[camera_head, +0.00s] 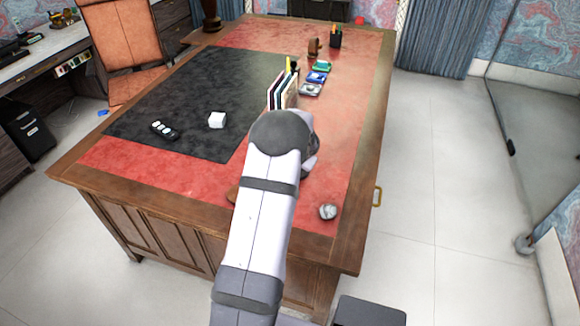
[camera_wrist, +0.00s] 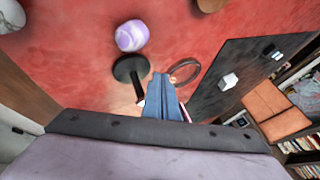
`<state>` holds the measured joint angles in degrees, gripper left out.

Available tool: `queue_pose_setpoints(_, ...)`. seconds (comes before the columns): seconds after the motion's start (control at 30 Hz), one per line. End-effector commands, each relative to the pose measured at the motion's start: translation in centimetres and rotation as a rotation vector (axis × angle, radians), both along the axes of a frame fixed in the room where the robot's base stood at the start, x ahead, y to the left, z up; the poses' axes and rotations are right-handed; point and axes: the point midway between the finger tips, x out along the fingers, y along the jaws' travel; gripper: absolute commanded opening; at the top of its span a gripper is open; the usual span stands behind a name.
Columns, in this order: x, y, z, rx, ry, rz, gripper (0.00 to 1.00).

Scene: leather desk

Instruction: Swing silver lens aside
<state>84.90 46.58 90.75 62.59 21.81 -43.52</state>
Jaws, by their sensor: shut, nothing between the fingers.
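The lens (camera_wrist: 185,72) is a round ring with a thin dark-greyish rim in the wrist view, with red desk showing through it. A dark round base (camera_wrist: 130,68) with a post stands to its left. The link between lens and post is hidden behind my fingers. My gripper (camera_wrist: 161,74) is shut and empty, its blue-grey fingertips between the base and the lens, close to the lens's left rim. I cannot tell whether they touch it. In the head view my arm hides the lens and the stand.
A purple-white striped object (camera_wrist: 131,35) stands near the base. A grey stone (camera_head: 328,212) lies near the desk's front right corner. A file rack (camera_head: 284,94) stands beyond my wrist. A white cube (camera_head: 217,120) and a dark remote (camera_head: 164,130) lie on the black mat (camera_head: 190,90).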

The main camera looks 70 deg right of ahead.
Motion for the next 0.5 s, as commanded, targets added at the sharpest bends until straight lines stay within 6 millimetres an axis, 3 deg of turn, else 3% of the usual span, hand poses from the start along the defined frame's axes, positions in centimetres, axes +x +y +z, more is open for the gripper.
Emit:
queue_pose_setpoints(0.33,1.9,-0.5,0.1,0.000,0.000,-0.211,0.00)
queue_pose_setpoints(0.5,2.4,-0.8,0.0,0.001,0.000,-0.221,0.00)
